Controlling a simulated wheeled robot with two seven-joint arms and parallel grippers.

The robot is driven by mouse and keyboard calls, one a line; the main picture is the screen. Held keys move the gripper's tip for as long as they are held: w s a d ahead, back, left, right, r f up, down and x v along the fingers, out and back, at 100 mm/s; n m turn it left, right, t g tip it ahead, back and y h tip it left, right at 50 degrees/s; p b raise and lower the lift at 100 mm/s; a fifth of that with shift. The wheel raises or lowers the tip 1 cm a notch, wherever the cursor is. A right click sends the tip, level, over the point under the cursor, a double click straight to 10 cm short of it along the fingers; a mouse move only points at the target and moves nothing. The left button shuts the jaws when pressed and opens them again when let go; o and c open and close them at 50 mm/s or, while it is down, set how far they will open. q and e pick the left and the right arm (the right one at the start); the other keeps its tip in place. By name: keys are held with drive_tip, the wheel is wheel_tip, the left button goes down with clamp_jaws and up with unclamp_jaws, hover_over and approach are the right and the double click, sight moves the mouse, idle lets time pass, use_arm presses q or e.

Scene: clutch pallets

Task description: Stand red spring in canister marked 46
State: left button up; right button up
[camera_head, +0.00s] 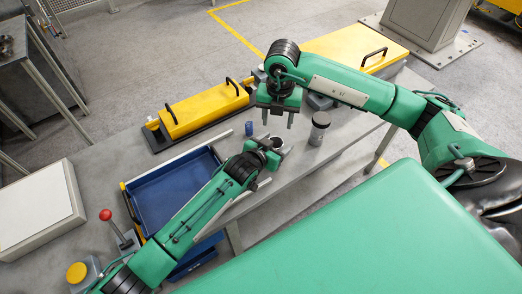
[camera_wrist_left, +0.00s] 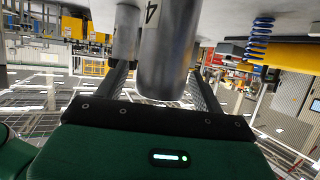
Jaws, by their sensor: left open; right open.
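No red spring can be made out in either view. A grey metal canister (camera_head: 279,144) stands at my left gripper (camera_head: 272,160); in the left wrist view this canister (camera_wrist_left: 166,55) is between the open fingers, with a "4" showing and the rest of its mark out of sight. A second canister (camera_head: 319,128) with a dark top stands to the right; a grey cylinder (camera_wrist_left: 126,35) also shows beside the nearer canister in the wrist view. My right gripper (camera_head: 278,118) is open, pointing down above and behind the left one, with nothing seen in it.
A blue spring (camera_wrist_left: 260,38) stands on the bench, small in the head view (camera_head: 249,128). A blue tray (camera_head: 150,190) lies left of my left arm. Yellow-topped fixtures (camera_head: 205,108) with black handles line the back. A red-knobbed lever (camera_head: 106,215) is at left.

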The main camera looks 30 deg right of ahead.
use_arm(q)
drive_tip(key=b+v, duration=0.1)
drive_tip(key=v, duration=1.1)
drive_tip(key=shift+a+r+b, duration=0.15)
drive_tip(key=shift+a+b, duration=0.05)
drive_tip(key=shift+b, duration=0.2)
drive_tip(key=shift+s, duration=0.1)
drive_tip(key=shift+s, duration=0.1)
